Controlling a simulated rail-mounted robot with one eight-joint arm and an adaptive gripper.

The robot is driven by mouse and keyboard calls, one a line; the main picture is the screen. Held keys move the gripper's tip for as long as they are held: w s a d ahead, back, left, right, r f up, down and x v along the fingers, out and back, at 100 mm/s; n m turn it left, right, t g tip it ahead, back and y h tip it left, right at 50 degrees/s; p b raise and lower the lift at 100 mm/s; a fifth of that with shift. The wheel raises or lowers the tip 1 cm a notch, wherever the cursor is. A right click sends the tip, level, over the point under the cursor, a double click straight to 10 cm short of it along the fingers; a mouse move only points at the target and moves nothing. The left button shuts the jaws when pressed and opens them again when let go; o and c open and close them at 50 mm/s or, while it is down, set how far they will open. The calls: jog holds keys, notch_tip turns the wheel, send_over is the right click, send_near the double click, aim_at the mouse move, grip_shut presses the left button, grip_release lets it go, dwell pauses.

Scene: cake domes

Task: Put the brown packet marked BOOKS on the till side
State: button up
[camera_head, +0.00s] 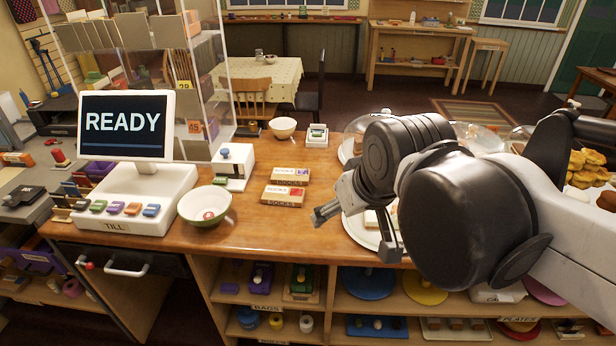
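Two flat brown packets lie on the wooden counter, one behind the other. The rear packet (290,175) has a purple mark and the front packet (284,196) a red one. Both have small dark lettering, too small to read surely, so I cannot tell which says BOOKS. The till (135,200), a white unit with a READY screen, stands to their left. My gripper (357,231) is to the right of the front packet, apart from it. Its two fingers are spread, with nothing seen between them. Part of it is hidden behind my wrist.
A pale green bowl (204,206) stands between till and packets. A white device (233,168), another bowl (283,128) and a small scale-like item (317,136) stand behind. My arm partly covers a white plate (358,232) and glass domes at right. Shelves lie below the counter.

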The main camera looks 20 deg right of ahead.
jog(key=shift+m+t, duration=0.3)
jog(key=shift+m, duration=0.3)
jog(key=s+f, duration=0.2)
jog(key=s, duration=0.1)
jog(key=shift+s+f, duration=0.1)
jog(key=shift+f, duration=0.15)
notch_tip(320, 180, down, 3)
jog(key=shift+r+b, duration=0.2)
jog(key=shift+b, duration=1.05)
